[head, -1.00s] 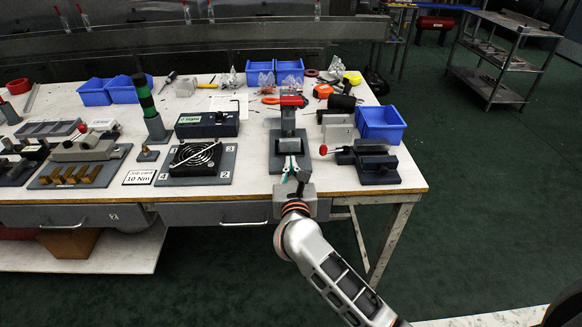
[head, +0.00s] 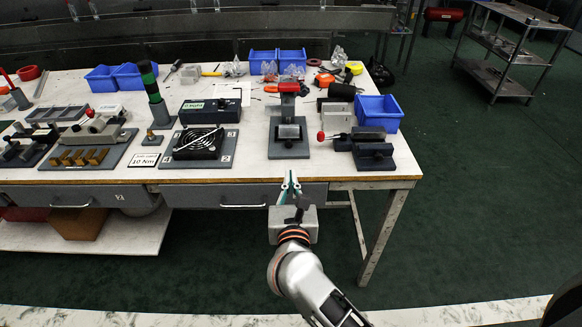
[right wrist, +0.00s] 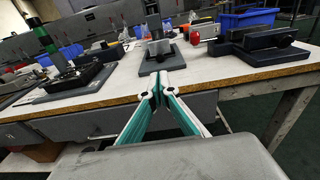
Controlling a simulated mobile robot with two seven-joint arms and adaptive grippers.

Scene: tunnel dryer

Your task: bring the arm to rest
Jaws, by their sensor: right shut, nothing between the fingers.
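My right gripper (head: 291,183) is shut and empty in the head view, in front of the table's front edge and clear of it. Its teal and white fingers also meet at their tips in the right wrist view (right wrist: 162,84). My right arm reaches up from the lower right of the head view. A grey press-like fixture with a red top (head: 289,132) stands on the table straight beyond the gripper, apart from it. My left gripper is not in view.
The white worktable (head: 250,170) holds a black fan (head: 199,143) on a grey plate, a dark vise-like block (head: 372,150), and blue bins (head: 380,113). A drawer (head: 243,195) lies under the edge near the gripper. Green floor is free to the right; a metal cart (head: 512,55) stands far right.

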